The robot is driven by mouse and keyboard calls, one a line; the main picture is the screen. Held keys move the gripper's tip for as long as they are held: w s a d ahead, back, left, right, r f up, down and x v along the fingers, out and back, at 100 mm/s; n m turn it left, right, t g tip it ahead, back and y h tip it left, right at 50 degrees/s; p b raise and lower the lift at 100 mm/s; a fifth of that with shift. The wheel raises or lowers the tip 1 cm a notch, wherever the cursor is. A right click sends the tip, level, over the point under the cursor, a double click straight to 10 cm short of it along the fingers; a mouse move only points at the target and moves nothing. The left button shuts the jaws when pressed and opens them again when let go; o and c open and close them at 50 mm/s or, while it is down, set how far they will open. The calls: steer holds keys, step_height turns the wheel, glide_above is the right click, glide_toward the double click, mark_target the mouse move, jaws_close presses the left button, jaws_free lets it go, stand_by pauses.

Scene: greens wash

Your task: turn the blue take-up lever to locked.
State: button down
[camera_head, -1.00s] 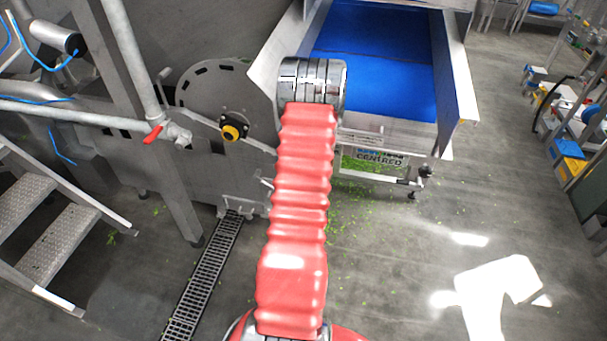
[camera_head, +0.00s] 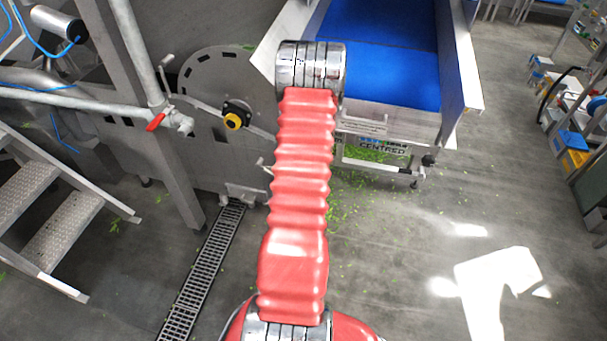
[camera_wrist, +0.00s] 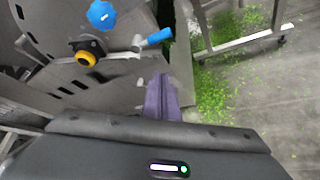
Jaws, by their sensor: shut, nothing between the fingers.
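In the wrist view a short lever with a blue grip (camera_wrist: 155,38) sticks out from the grey machine side, its grip pointing right and slightly up. It appears to be the take-up lever. My gripper (camera_wrist: 162,82) shows as purple fingers at the middle of the wrist view, closed together and empty. The fingertips are below the blue grip in the picture, with a visible gap between them. In the head view my red arm hides the gripper and the blue grip. No locked marking is readable.
A blue lobed knob (camera_wrist: 101,14) and a yellow-black hub (camera_wrist: 86,58) are left of the lever; the hub (camera_head: 233,121) also shows in the head view. A blue belt conveyor (camera_head: 385,60) stands beyond my arm. A red-handled valve (camera_head: 156,122) and steps (camera_head: 65,230) are at left.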

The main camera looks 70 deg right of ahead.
steer(key=shift+s+a+r, duration=0.1)
steer(key=shift+a+r, duration=0.3)
steer(key=shift+a, duration=0.25)
steer(key=shift+s+a+r, duration=0.1)
steer(key=shift+a+r, duration=0.25)
steer(key=shift+a, duration=0.3)
